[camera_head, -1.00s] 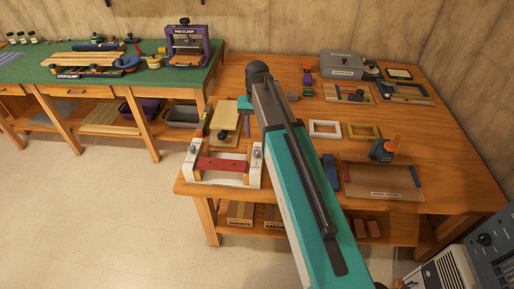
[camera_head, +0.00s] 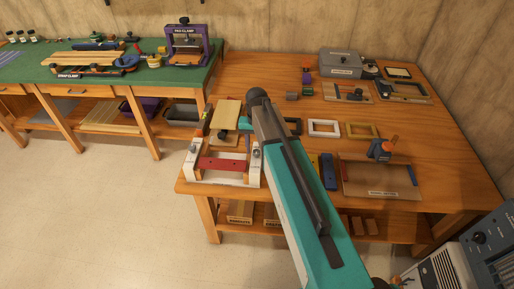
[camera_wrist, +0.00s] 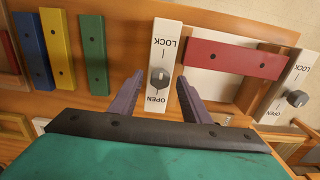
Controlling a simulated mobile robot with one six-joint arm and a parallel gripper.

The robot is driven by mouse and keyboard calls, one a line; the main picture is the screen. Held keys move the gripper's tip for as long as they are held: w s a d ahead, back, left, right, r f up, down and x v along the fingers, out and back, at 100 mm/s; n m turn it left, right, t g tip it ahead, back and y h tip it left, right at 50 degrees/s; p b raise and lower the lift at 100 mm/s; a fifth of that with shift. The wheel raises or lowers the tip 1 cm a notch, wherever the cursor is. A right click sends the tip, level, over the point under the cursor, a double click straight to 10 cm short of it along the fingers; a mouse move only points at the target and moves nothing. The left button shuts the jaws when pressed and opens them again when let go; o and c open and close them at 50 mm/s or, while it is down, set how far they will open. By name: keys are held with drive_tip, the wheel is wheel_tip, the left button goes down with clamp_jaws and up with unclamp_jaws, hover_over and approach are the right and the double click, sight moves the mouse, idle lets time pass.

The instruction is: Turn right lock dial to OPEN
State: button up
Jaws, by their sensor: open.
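The right lock dial (camera_wrist: 160,77) is a dark grey knob with a pale mark on a white plate (camera_wrist: 164,48) lettered LOCK and OPEN, inverted in the wrist view. I cannot tell clearly which word its mark faces. My gripper (camera_wrist: 160,82) is open, its two purple fingers on either side of the plate, with the dial between the tips. Contact with the dial is not visible. The left lock dial (camera_wrist: 297,98) is on its own white plate at the right of the wrist view. In the head view, the fixture's red bar (camera_head: 222,164) spans between the white posts.
Blue (camera_wrist: 32,48), yellow (camera_wrist: 58,48) and green (camera_wrist: 93,52) bars lie beside the right plate in the wrist view. The fixture is at the wooden bench's (camera_head: 290,75) front left corner. A tan block (camera_head: 225,114) is behind it. Picture frames and a tray (camera_head: 390,192) are to the right.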

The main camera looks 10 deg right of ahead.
drive_tip(key=shift+f, duration=0.15)
drive_tip(key=c, duration=0.9)
drive_tip(key=shift+d, duration=0.25)
drive_tip(key=shift+c, duration=0.7)
drive_tip(key=shift+a, duration=0.15)
